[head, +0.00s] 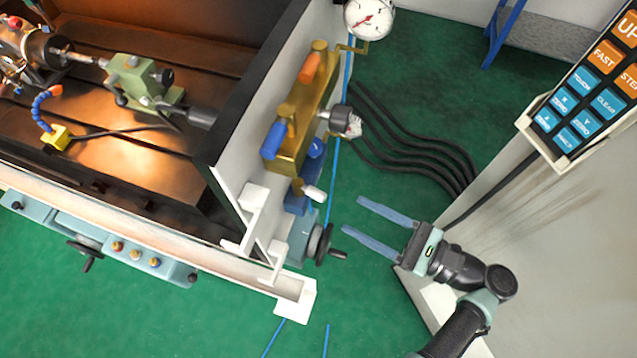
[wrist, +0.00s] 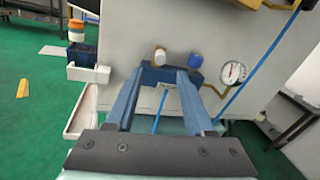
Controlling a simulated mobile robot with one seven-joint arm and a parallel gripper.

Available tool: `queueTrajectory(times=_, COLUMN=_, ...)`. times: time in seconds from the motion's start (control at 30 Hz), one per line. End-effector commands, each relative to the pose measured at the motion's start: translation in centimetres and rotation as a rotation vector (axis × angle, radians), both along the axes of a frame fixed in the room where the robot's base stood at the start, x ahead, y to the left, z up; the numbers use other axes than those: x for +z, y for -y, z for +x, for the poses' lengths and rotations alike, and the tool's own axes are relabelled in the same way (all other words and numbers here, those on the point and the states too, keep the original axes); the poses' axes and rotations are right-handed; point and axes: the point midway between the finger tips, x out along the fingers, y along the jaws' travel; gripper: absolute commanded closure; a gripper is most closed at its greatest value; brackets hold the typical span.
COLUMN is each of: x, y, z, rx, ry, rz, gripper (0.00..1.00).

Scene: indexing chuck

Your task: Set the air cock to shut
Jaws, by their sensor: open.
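No part is labelled air cock, and I cannot tell for sure which fitting it is. On the machine's side wall, a brass block (head: 292,125) carries an orange lever (head: 310,67) and a blue lever (head: 273,140). Below it is a blue fitting (head: 296,203) with a pale handle (head: 313,193). The wrist view shows a cream knob (wrist: 160,57) and a blue knob (wrist: 196,60) on the wall ahead. My gripper (head: 351,215) is open and empty, right of these fittings and apart from them. Its fingers also show in the wrist view (wrist: 163,73).
A pressure gauge (head: 369,17) stands above the brass block. A black handwheel (head: 322,245) lies left of my fingers. Black hoses (head: 415,150) run across the green floor. A button panel (head: 585,95) is at the right. Open floor lies between wall and gripper.

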Motion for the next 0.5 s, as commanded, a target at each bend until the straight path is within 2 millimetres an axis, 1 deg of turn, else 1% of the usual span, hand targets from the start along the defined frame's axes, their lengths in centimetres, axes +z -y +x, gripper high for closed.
queueTrajectory(times=0.03, x=0.3, y=-1.2, z=0.5, rx=0.004, ry=-0.002, rz=0.001, gripper=0.47)
queueTrajectory(times=0.2, x=0.2, y=-4.3, z=2.3, rx=0.004, ry=-0.002, rz=0.001, gripper=0.47)
queueTrajectory(times=0.33, x=0.2, y=-6.2, z=3.4, rx=0.003, ry=-0.001, rz=-0.001, gripper=0.47)
queueTrajectory(times=0.5, x=0.1, y=-7.6, z=4.3, rx=0.001, ry=0.0, rz=0.0, gripper=0.47)
